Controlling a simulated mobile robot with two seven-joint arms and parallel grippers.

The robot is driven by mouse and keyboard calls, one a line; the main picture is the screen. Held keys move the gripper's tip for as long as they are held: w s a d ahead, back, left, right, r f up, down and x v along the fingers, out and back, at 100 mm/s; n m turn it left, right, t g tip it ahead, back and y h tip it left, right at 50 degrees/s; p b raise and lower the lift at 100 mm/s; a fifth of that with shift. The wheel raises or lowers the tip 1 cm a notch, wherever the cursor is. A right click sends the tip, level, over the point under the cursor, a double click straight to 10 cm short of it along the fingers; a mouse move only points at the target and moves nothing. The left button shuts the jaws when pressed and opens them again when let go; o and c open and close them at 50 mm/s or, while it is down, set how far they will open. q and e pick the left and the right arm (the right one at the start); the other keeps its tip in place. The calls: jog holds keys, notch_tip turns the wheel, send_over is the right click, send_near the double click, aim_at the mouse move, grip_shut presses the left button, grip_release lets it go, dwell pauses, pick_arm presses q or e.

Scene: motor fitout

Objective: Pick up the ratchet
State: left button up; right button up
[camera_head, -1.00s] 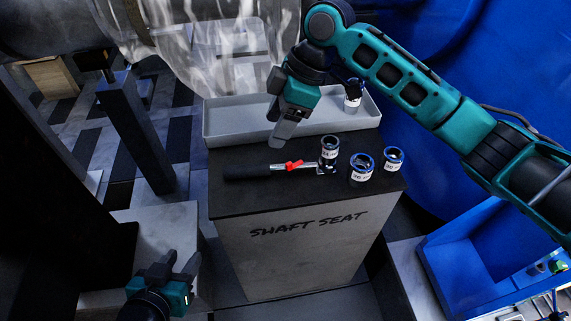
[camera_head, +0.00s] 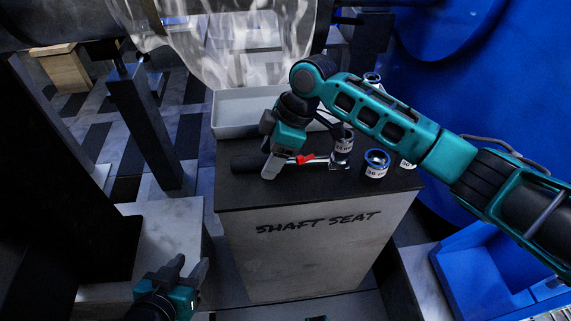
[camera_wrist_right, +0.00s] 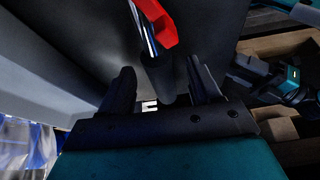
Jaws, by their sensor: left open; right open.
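The ratchet lies on the black top of the shaft seat stand (camera_head: 240,196), its black handle (camera_head: 246,163) pointing left and its red switch (camera_head: 306,159) near the middle. A socket sits at its right end. My right gripper (camera_head: 270,172) is over the handle, fingers pointing down. In the right wrist view the ratchet's black handle (camera_wrist_right: 160,80) shows between the two open fingers (camera_wrist_right: 160,90), with the red part beyond. I cannot tell whether a finger touches it. My left gripper (camera_head: 188,268) is open and empty at the lower left, away from the stand.
A labelled socket (camera_head: 376,164) stands right of the ratchet, with another partly hidden by my right arm. A grey tray (camera_head: 240,114) is at the back of the stand. A blue bin (camera_head: 490,285) is at the lower right.

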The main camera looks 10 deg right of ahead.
jog(key=shift+a+f, duration=0.15)
jog(key=shift+f, duration=0.2)
grip_shut()
dwell(0.3)
jog(key=shift+r, duration=0.15)
